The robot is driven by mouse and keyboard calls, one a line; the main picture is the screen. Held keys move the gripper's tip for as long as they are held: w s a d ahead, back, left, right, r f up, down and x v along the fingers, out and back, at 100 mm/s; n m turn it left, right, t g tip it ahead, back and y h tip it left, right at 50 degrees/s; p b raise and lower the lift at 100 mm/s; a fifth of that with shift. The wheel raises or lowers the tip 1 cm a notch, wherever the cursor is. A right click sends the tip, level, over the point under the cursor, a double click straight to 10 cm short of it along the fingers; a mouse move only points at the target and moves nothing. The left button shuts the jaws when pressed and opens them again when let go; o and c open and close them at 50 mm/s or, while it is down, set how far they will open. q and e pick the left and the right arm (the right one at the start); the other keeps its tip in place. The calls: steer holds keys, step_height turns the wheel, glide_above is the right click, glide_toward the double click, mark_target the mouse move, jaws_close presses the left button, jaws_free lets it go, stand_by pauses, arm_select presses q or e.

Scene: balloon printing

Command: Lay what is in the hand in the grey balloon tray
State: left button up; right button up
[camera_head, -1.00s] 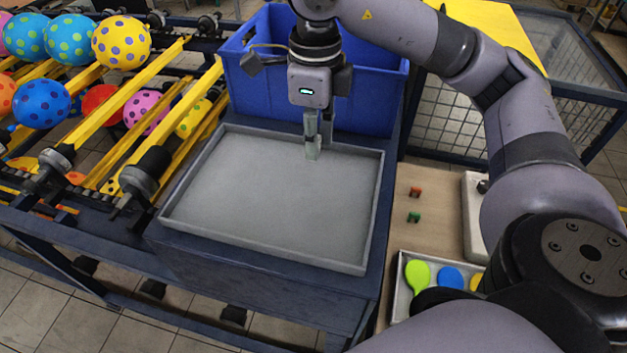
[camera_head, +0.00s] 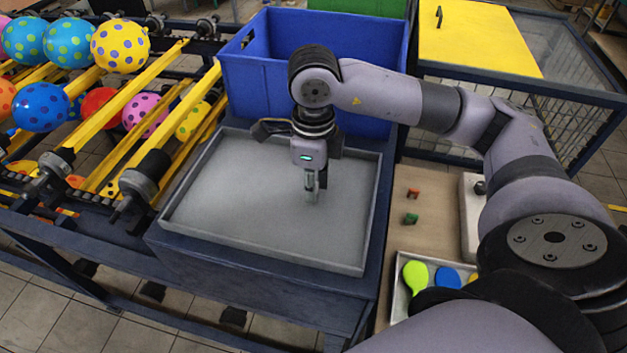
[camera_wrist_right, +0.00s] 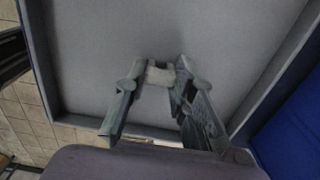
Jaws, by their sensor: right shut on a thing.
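The grey balloon tray (camera_head: 240,205) is a shallow rectangular tray with a low rim on a dark blue stand, and its floor looks bare. My right gripper (camera_head: 312,196) points down over the right-centre part of the tray floor. It is shut on a small pale grey-white piece (camera_wrist_right: 160,75), which shows between the fingertips in the right wrist view. The tray floor (camera_wrist_right: 120,30) fills the background there. I cannot tell whether the piece touches the floor. My left gripper is not in view.
A blue crate (camera_head: 250,80) stands behind the tray. A rack with yellow rails (camera_head: 130,125) and spotted balloons (camera_head: 120,45) is at the left. At the right, a bench holds a small tray with a lime balloon (camera_head: 416,275) and a blue balloon (camera_head: 447,277).

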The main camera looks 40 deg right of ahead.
steer(key=shift+f, duration=0.15)
steer(key=o, duration=1)
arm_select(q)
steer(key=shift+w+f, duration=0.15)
arm_select(e)
steer(key=shift+o, duration=0.2)
